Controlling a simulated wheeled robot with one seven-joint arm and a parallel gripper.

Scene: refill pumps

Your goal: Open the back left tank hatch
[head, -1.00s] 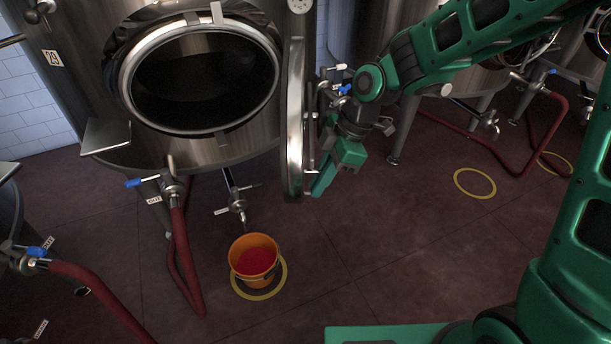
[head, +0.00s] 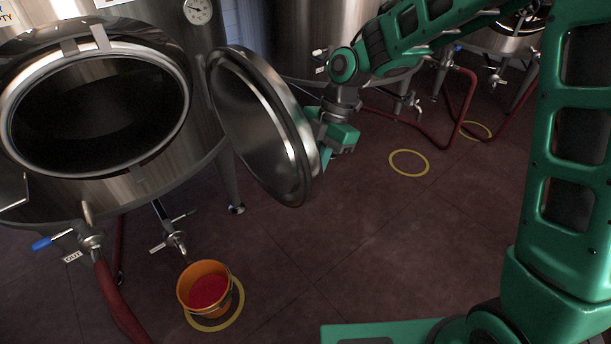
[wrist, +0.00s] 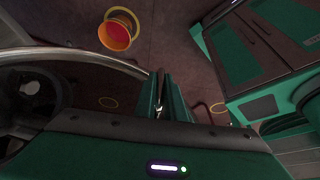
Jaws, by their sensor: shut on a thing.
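The tank (head: 190,150) stands at the left in the head view, its oval opening (head: 95,110) uncovered and dark inside. Its round steel hatch door (head: 255,125) is swung out to the right of the opening, inner face showing. My gripper (head: 324,158) is at the door's right, outer side, partly hidden behind its rim. In the wrist view the fingers of my gripper (wrist: 163,92) are close together, with a small bit of metal between them. They are shut on part of the hatch door, and the door's curved rim (wrist: 85,55) shows at the left. The exact grip point is hidden.
An orange bucket (head: 190,292) with red contents stands on a yellow floor ring below the tank. A valve with a blue handle (head: 52,241) and a red hose (head: 118,305) are at lower left. Another yellow ring (head: 409,163) lies on clear floor at right.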

